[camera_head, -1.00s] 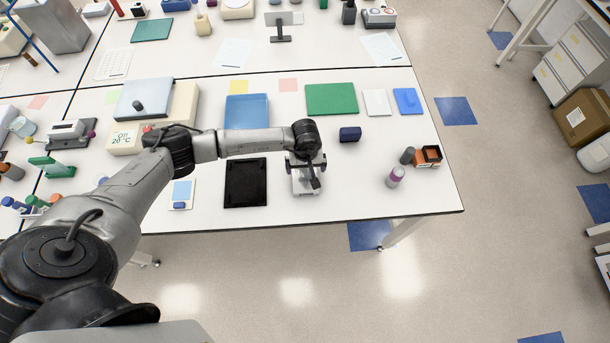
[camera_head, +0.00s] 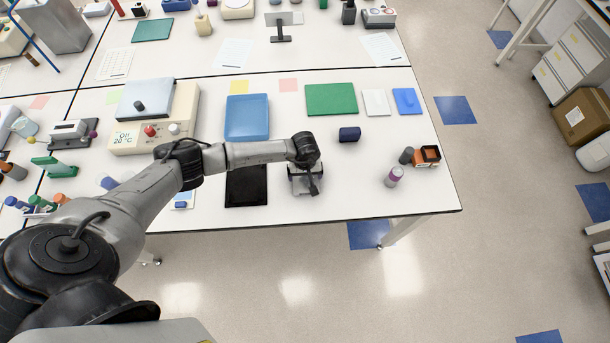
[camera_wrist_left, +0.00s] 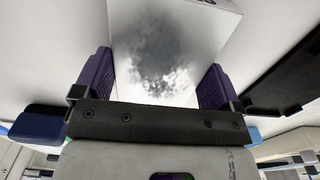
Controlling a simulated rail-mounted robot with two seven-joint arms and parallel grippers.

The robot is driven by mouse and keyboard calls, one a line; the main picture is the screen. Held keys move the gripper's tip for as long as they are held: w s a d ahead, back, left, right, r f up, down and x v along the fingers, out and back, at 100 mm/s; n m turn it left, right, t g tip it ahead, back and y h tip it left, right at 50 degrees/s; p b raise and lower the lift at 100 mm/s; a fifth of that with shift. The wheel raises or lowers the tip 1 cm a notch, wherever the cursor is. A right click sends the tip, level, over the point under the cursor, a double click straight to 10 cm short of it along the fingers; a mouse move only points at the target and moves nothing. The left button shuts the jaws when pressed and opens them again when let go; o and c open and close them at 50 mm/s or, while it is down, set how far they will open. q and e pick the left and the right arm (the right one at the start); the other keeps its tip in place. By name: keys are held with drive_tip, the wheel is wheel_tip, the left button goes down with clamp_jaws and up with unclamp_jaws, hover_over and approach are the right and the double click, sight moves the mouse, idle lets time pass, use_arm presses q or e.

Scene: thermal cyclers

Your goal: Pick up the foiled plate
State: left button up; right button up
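The foiled plate (camera_head: 303,188) is a small pale block near the table's front edge, partly hidden under my left gripper in the head view. In the left wrist view the foiled plate (camera_wrist_left: 160,50) shows a shiny, mottled silver top with white borders. My left gripper (camera_head: 306,176) is over it, pointing down. In the wrist view the purple fingers of the left gripper (camera_wrist_left: 155,82) stand wide apart, one at each side of the plate. They look open; contact with its sides cannot be made out. My right gripper is not in view.
A black tray (camera_head: 246,188) lies just left of the plate. A dark blue block (camera_head: 349,134) is behind right. A blue tray (camera_head: 247,117) and a green mat (camera_head: 331,99) lie farther back. A purple-capped bottle (camera_head: 394,177) stands to the right. Table between is clear.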

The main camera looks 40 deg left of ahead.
use_arm(q)
drive_tip(key=shift+c, duration=0.8)
drive_tip(key=shift+r, duration=0.2)
